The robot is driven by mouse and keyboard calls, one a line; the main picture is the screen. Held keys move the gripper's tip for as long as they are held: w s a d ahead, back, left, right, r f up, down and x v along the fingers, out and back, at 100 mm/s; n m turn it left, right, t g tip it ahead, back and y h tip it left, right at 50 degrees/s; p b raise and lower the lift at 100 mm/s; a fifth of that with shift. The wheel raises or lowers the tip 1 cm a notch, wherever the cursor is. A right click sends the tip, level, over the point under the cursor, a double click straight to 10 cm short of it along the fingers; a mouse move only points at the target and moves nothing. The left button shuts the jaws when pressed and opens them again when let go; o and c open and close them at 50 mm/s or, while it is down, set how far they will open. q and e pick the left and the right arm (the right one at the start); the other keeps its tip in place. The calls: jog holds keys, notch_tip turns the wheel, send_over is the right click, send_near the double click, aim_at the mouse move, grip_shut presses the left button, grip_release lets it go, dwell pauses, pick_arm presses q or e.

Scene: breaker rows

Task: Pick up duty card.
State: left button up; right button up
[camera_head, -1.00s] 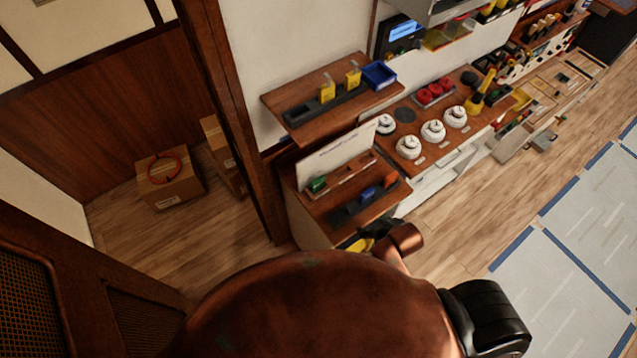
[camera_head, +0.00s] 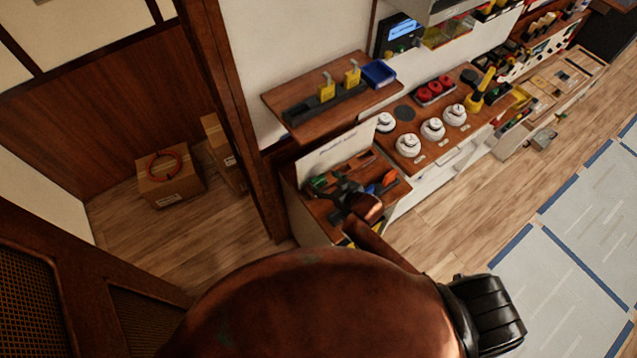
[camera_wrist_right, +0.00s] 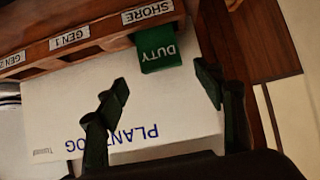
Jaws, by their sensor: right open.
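The duty card (camera_wrist_right: 160,52) is green with white "DUTY" lettering. In the right wrist view it projects from the wooden rack (camera_wrist_right: 95,38) beside the "SHORE" label. In the head view a small green patch of it (camera_head: 317,183) shows at the left end of the rack. My right gripper (camera_wrist_right: 165,80) is open, with its dark fingers on either side of the card and apart from it. In the head view the right gripper (camera_head: 335,190) is over the low wooden desk, partly hiding the rack. My left gripper is not in view.
A white "PLANT LOG" board (camera_wrist_right: 70,110) lies behind the card and fingers. A shelf (camera_head: 280,103) with yellow tags and a blue bin (camera_head: 379,73) is above the desk. A counter with white round knobs (camera_head: 433,129) stands to the right.

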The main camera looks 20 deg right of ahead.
aim_at(319, 180)
jog(key=x, duration=0.4)
jog(key=p+x, duration=0.1)
jog(key=x, duration=0.1)
jog(key=shift+s+f, duration=0.3)
jog(key=shift+c, duration=0.6)
jog(key=c, duration=1.2)
